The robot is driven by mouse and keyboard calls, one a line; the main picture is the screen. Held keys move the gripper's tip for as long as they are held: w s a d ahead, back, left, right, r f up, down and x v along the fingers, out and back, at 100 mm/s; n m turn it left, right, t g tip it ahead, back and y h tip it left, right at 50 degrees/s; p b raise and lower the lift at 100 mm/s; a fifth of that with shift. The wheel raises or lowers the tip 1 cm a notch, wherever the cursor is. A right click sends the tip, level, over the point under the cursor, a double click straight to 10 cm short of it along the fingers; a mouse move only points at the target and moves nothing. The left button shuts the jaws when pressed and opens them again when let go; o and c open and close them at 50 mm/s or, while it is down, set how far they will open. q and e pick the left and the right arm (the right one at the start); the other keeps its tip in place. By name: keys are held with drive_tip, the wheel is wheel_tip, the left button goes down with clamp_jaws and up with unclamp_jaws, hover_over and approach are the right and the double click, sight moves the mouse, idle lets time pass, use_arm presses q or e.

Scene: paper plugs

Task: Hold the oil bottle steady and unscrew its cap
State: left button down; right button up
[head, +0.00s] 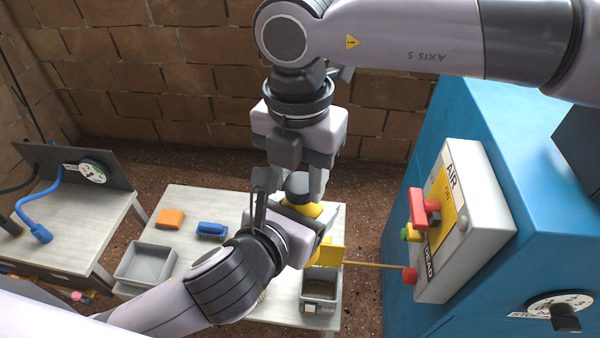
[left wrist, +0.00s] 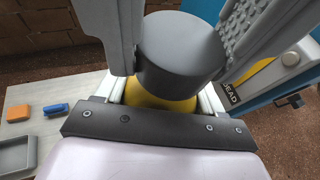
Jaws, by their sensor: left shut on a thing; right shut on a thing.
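The oil bottle (head: 313,210) is yellow and stands on the pale table, mostly hidden by my grippers. Its dark grey cap (head: 298,187) sits at the top, and the cap also shows large in the left wrist view (left wrist: 180,50) over the yellow bottle (left wrist: 158,97). My left gripper (head: 303,222) comes in from the lower left and is shut on the bottle's body below the cap. My right gripper (head: 300,182) points down from above, shut on the cap with a finger at each side. I see no clear gap between cap and bottle.
An orange block (head: 170,218), a blue object (head: 212,230) and a grey tray (head: 147,264) are at the left. A grey bin (head: 319,304) and a yellow piece with a thin stick (head: 375,265) are near the front right. A blue cabinet with a control box (head: 475,225) stands right.

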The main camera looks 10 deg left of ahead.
drive_tip(key=n, duration=0.5)
drive_tip(key=shift+n, duration=0.4)
drive_tip(key=o, duration=1.1)
drive_tip(key=shift+o, duration=0.2)
drive_tip(key=shift+r, duration=0.1)
wheel_tip(320, 180, up, 4)
drive_tip(key=shift+r, duration=0.2)
drive_tip(key=shift+c, duration=0.2)
drive_tip(key=shift+r+m, duration=1.1)
drive_tip(key=shift+r, duration=0.45)
drive_tip(key=shift+f, duration=3.85)
